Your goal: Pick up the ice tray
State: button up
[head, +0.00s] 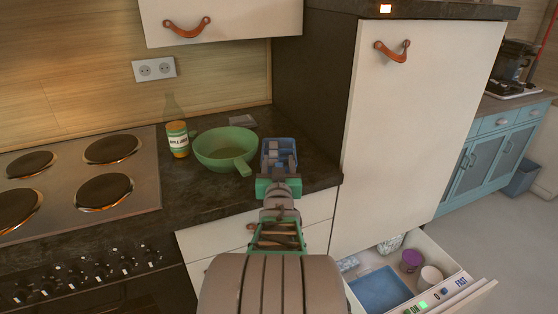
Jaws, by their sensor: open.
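A small blue tray with raised edges (268,145), which looks like the ice tray, lies on the dark counter to the right of the green pan. My gripper (281,162) is over it, with grey fingers open. The gripper and wrist hide part of the tray, and I cannot tell whether the fingers touch it.
A green pan (222,145) with its handle toward my gripper stands close on the left, with a bottle (178,138) beyond it. A tall cabinet (385,130) rises on the right. An open drawer (470,290) below holds cups and a blue flat item (380,291).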

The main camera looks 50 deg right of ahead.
grip_shut()
dwell(0.5)
